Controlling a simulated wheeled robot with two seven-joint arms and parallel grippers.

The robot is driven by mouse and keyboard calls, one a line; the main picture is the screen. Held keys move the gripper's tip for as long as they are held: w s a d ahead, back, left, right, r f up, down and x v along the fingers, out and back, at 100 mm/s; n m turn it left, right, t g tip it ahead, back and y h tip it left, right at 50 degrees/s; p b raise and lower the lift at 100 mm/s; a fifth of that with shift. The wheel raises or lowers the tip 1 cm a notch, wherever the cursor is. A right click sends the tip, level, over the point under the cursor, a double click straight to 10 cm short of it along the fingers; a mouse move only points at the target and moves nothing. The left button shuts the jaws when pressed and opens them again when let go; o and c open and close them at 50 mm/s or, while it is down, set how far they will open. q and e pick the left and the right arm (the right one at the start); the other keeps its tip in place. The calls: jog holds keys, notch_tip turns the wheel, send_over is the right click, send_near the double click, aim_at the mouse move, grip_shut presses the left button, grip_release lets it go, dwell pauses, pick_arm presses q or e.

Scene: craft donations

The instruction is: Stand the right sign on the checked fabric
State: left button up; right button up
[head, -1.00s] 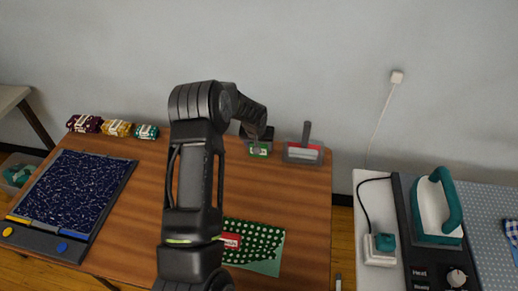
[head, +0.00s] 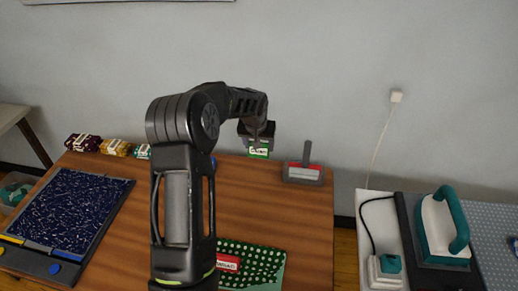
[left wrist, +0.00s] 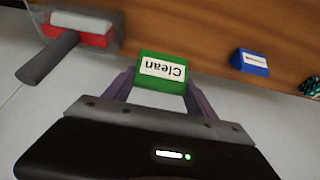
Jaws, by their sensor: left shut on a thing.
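My left gripper (head: 257,147) is shut on a green sign (head: 258,153) with a white label. In the left wrist view the sign (left wrist: 162,72) reads "Clean", upside down, between the fingertips (left wrist: 160,88). It appears held above the back of the table. A blue sign (left wrist: 250,63) stands on the table; a bit of it (head: 213,161) shows beside my arm. A red sign (head: 228,263) is at the green dotted fabric (head: 262,262), partly behind my arm. A scrap of blue fabric (head: 515,245) is cut off at the right edge. My right gripper is not in view.
An iron (head: 443,228) stands on the right-hand surface beyond a gap. Wrapped bundles (head: 115,147) and a dark blue speckled board (head: 75,207) are on the left.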

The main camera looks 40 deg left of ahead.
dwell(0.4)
pick_arm(q)
jog(key=s+d+r+m, duration=0.1)
jog(key=s+d+m, duration=0.1)
jog(key=d, duration=0.8)
jog(key=s+d+r+m+h, duration=0.1)
jog(key=s+d+r, duration=0.1)
jog(key=d, duration=0.8)
jog(key=s+d+r+m+h, duration=0.1)
jog(key=s+d+m, duration=0.1)
jog(key=d, duration=0.8)
jog(key=shift+s+d+r+m+t, duration=0.2)
jog(key=shift+s+m+t, duration=0.1)
jog(key=shift+s, duration=0.15)
jog(key=shift+s+f, duration=0.1)
